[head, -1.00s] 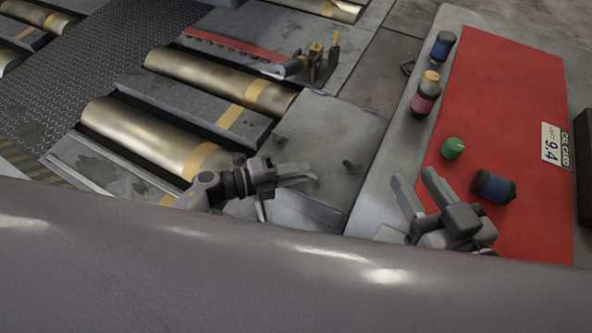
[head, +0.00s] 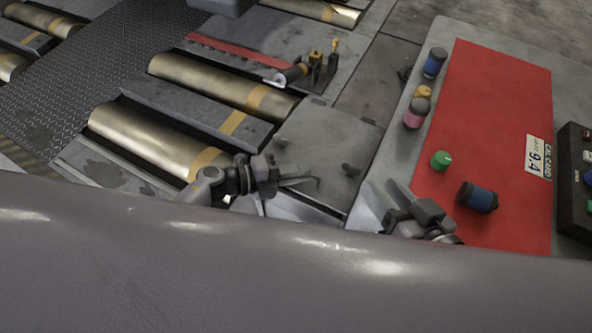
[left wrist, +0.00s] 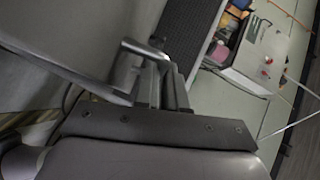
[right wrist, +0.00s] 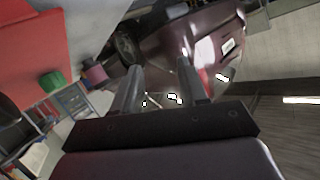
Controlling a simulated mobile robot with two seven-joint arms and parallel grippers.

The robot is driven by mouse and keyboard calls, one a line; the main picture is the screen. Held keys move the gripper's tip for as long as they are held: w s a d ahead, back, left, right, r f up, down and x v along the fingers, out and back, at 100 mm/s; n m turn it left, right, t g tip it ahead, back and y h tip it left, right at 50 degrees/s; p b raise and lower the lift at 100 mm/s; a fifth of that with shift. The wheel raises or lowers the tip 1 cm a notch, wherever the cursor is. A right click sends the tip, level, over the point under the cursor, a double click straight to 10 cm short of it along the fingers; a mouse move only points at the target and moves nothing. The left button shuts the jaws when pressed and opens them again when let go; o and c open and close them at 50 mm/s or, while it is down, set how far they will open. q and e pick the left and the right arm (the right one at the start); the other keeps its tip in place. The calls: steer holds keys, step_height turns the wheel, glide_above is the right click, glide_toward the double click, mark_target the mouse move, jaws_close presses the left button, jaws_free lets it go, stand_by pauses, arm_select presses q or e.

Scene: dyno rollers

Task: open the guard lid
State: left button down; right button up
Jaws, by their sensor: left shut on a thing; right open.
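The guard lid (head: 325,145) is a grey square plate in the head view, at the near end of the roller bed. My left gripper (head: 302,180) is at its near edge, shut on a lid handle (head: 317,182). In the left wrist view the grey lid (left wrist: 70,45) slants across the upper left, with the handle (left wrist: 145,50) at my left fingers (left wrist: 165,70). A pale gap shows under the lid's near edge in the head view; how far it is raised is hard to tell. My right gripper (head: 382,192) is open and empty, right of the lid.
Brass rollers (head: 160,137) lie left of the lid. A small clamp-like fixture (head: 310,70) stands behind it. To the right, a bench with a red mat (head: 500,110) carries spools, a green cap (head: 440,160), a card (head: 537,157) and a button box (head: 572,180).

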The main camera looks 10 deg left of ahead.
steer(key=s+d+h+p, duration=0.1)
steer(key=d+p, duration=0.1)
steer(key=p, duration=0.2)
steer(key=s+d+g+h+p, duration=0.1)
steer(key=d+h+p, duration=0.1)
steer(key=d+p, duration=0.1)
steer(key=s+d+r+h+p, duration=0.1)
steer(key=d+p, duration=0.2)
steer(key=p, duration=0.2)
arm_select(q)
steer(key=w+d+r+n+g+y, duration=0.1)
steer(key=w+r, duration=0.2)
steer(key=r, duration=0.3)
steer(key=w+d+r+n+g+y+p, duration=0.1)
steer(key=w+r+g, duration=0.1)
steer(key=w+r, duration=0.2)
steer(key=shift+d+r+n+y, duration=0.25)
steer(key=shift+r+n+y, duration=0.15)
steer(key=shift+r, duration=1.35)
arm_select(e)
steer(key=shift+s+d+f+g+h, duration=0.4)
steer(key=shift+s+d, duration=0.15)
steer(key=shift+d, duration=0.1)
arm_select(q)
steer(key=c, duration=1.2)
jaws_free()
steer(key=shift+w+f, duration=0.1)
steer(key=shift+f, duration=0.1)
arm_select(e)
steer(key=shift+f, duration=0.1)
